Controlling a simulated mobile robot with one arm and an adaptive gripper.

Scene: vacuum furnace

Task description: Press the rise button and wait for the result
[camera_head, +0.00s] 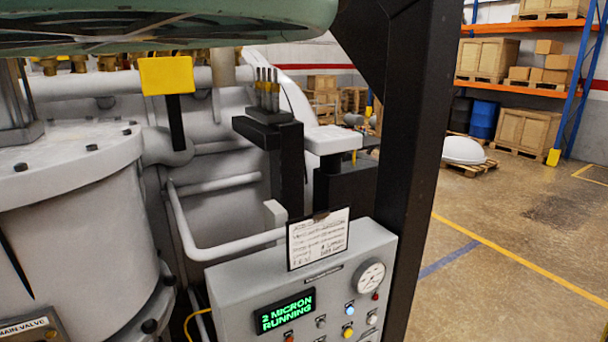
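A grey control panel (237,285) stands at the lower middle. Its lit display (285,311) reads "2 MICRON RUNNING" in green. Small buttons and switches sit below and right of the display, among them a yellow button (347,331), a red one (289,338) and a white one (371,319). Their labels are too small to read, so I cannot tell which is the rise button. The bottom of the panel is cut off by the frame edge. My gripper is not in view.
A round dial gauge (370,275) and a paper note (318,239) are on the panel. A black post (408,160) rises right beside it. A large grey vessel (75,230) and pipes fill the left. Open floor (500,280) lies right, with shelving (570,80) behind.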

